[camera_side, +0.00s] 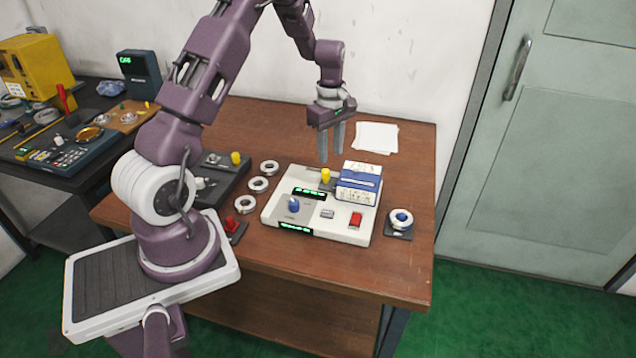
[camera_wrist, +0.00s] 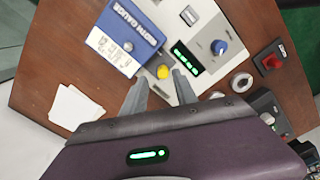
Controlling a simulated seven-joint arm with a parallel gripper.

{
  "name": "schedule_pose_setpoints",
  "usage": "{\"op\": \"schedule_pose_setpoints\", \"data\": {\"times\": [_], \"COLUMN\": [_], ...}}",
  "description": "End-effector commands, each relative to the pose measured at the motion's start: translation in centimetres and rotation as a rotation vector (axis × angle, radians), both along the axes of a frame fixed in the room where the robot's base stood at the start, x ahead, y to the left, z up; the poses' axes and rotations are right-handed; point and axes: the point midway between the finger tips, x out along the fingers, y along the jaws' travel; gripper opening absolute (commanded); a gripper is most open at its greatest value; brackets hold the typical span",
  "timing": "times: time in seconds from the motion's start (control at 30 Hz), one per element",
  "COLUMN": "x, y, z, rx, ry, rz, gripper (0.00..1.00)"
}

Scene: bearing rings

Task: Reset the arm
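My gripper (camera_side: 331,156) hangs pointing down above the back of the white console, below the purple arm. Its two grey fingers are apart with nothing between them; they also show in the wrist view (camera_wrist: 159,88). The white console (camera_side: 276,205) on the wooden table carries a blue knob (camera_side: 292,205), a red button (camera_side: 355,220), a yellow knob (camera_side: 325,175) and green displays. A blue-and-white gauge block (camera_side: 359,182) sits at its back right. In the wrist view the yellow knob (camera_wrist: 163,72) appears just beyond the fingertips.
Three metal rings (camera_side: 258,184) lie left of the console. Another ring (camera_side: 401,219) with a blue centre sits on a dark pad at right. A red control (camera_side: 232,224) stands front left. White papers (camera_side: 376,137) lie at the back. The table's right edge is clear.

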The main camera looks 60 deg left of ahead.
Motion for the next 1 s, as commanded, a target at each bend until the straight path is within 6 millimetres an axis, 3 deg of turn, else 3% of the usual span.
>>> {"op": "schedule_pose_setpoints", "data": {"times": [0.07, 0.17, 0.2, 0.3, 0.4, 0.5, 0.63, 0.77, 1.0], "x": [0.2, -1.7, -3.1, -8.0, -13.9, -19.1, -23.1, -24.4, -24.3], "y": [-2.8, -8.6, -11.0, -16.3, -20.3, -22.6, -23.6, -23.9, -23.8], "z": [4.6, 12.1, 14.7, 19.7, 22.4, 23.0, 22.5, 22.1, 22.1], "rx": [0.011, 0.043, 0.061, 0.128, 0.221, 0.318, 0.413, 0.447, 0.448], "ry": [-0.054, -0.138, -0.17, -0.241, -0.297, -0.328, -0.342, -0.343, -0.343], "rz": [-0.14, -0.44, -0.572, -0.897, -1.211, -1.468, -1.673, -1.741, -1.741], "gripper": [0.35, 0.35, 0.35, 0.35, 0.35, 0.35, 0.35, 0.35, 0.35]}}
